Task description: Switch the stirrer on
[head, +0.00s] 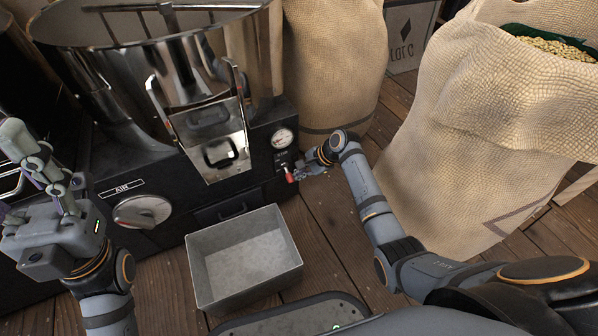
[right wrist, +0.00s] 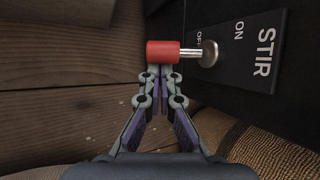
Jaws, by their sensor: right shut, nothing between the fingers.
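The stirrer switch is a lever with a red handle (head: 289,176) on the front of the black roaster, below a round gauge. In the right wrist view, its red handle (right wrist: 163,51) sits on a metal stem beside a plate (right wrist: 265,50) marked STIR, ON and OFF. The handle lies on the OFF side. My right gripper (right wrist: 161,70) is shut and empty, its fingertips right at the handle; I cannot tell if they touch. In the head view, the right gripper (head: 301,174) is beside the lever. My left gripper (head: 28,165) is at the left edge; its opening is unclear.
A metal bin (head: 246,257) stands on the plank floor before the roaster. The AIR knob (head: 142,211) and the chute (head: 212,142) are left of the lever. Burlap sacks (head: 480,130) stand right and behind my right arm. Some floor between bin and right arm is clear.

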